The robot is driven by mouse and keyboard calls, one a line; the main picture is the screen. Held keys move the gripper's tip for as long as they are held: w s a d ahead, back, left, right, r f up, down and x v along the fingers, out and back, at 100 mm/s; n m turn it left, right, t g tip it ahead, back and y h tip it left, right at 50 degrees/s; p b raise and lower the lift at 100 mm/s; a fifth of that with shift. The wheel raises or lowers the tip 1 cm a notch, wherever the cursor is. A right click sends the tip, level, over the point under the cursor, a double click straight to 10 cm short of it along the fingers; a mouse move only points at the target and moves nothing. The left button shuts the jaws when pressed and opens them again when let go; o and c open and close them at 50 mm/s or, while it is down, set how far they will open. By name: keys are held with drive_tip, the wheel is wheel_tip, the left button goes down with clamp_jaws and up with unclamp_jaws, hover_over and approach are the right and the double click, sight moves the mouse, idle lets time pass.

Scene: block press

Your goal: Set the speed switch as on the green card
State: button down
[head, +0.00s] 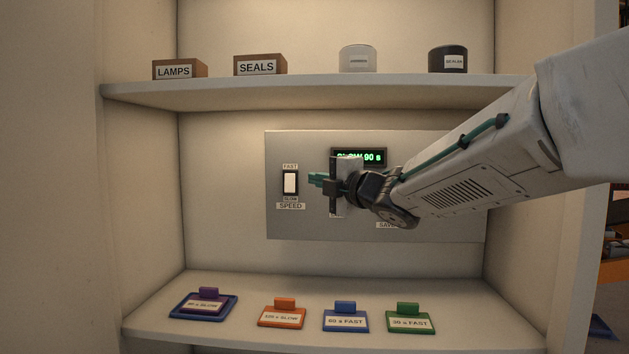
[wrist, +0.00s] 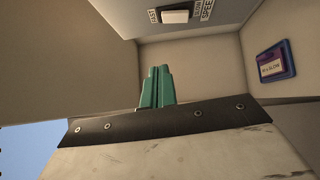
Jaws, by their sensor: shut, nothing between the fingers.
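The speed switch (head: 290,183) is a white rocker in a dark frame, with a FAST label above it and SLOW and SPEED labels below. It also shows at the top of the wrist view (wrist: 176,16). The green card (head: 410,318) stands at the right end of the lower shelf and reads FAST, with a number that looks like 30 s. My gripper (head: 312,180) is shut and empty, its green fingers just right of the switch, apparently apart from it. Its fingertips (wrist: 156,72) point toward the panel side in the wrist view. Which way the rocker is tilted is hard to tell.
The grey panel (head: 375,228) carries a display (head: 374,157), partly hidden, reading SLOW 90 s. My arm hides the panel's middle. Orange (head: 283,313) and blue (head: 345,317) cards, and a purple card (head: 205,304) on a blue tray, share the lower shelf. An upper shelf (head: 310,92) holds boxes and jars.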

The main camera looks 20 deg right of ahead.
idle(0.3)
drive_tip(key=s+d+f+m+g+h, duration=0.2)
drive_tip(key=d+f+m+g+h, duration=0.2)
drive_tip(key=d+f+m+h, duration=0.5)
drive_tip(key=s+f+m+g, duration=0.6)
drive_tip(key=s+f+m, duration=0.3)
drive_tip(key=s, duration=0.3)
drive_tip(key=s+a+f+m+g+y, duration=0.2)
drive_tip(key=s+a, duration=0.4)
drive_tip(key=s, duration=0.4)
drive_tip(key=s+a+f+m+g+y, duration=0.1)
drive_tip(key=s+a+f+g, duration=0.3)
drive_tip(key=s+a, duration=0.3)
drive_tip(key=s, duration=0.3)
drive_tip(key=shift+s+f+m+g+y, duration=0.15)
drive_tip(key=shift+f+m+g+y, duration=0.25)
